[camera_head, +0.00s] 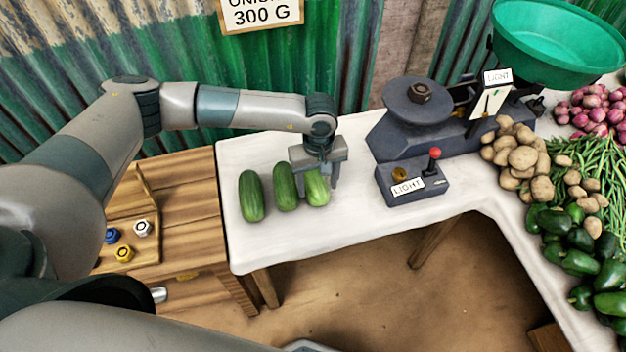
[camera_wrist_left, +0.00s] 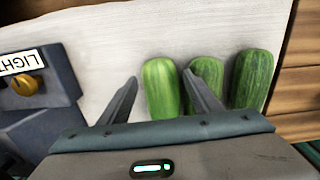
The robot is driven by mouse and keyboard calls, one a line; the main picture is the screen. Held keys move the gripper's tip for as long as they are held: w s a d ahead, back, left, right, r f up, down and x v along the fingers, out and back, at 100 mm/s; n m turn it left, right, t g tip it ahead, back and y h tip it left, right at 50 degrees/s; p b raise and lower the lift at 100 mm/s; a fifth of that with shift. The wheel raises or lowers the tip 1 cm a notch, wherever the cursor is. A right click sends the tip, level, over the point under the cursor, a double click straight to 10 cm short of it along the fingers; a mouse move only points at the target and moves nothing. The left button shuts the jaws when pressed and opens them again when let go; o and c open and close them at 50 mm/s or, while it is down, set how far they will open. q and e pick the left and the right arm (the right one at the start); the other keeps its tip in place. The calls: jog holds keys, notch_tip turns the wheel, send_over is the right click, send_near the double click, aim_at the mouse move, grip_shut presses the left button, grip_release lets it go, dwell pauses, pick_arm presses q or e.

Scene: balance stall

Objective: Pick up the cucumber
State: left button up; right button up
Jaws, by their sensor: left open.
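Three green cucumbers lie side by side on the white tabletop: a dark one (camera_head: 251,196) at the left, a middle one (camera_head: 285,187) and a lighter one (camera_head: 317,188) at the right. My left gripper (camera_head: 318,184) is open over the lighter cucumber. In the left wrist view, the lighter cucumber (camera_wrist_left: 161,88) lies between the two fingers of my left gripper (camera_wrist_left: 160,90). One finger overlaps the middle cucumber (camera_wrist_left: 207,80) in that view. The dark cucumber (camera_wrist_left: 251,78) is outside the fingers. I cannot tell whether the fingers touch anything. My right gripper is not in view.
A dark balance scale (camera_head: 420,125) with a "LIGHT" box (camera_head: 412,185) stands right of the cucumbers. A green bowl (camera_head: 560,45), potatoes (camera_head: 520,150), onions (camera_head: 597,108), beans (camera_head: 590,165) and peppers (camera_head: 575,240) fill the right side. A wooden table (camera_head: 185,190) adjoins on the left.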

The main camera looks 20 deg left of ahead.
aim_at(318, 190)
pick_arm(q)
notch_tip(318, 190, down, 3)
jog(key=shift+f+p, duration=0.1)
jog(key=shift+p, duration=0.65)
jog(key=shift+f, duration=0.2)
jog(key=shift+w+f, duration=0.1)
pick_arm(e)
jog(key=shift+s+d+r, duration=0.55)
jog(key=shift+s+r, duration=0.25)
pick_arm(q)
jog(key=c, duration=1)
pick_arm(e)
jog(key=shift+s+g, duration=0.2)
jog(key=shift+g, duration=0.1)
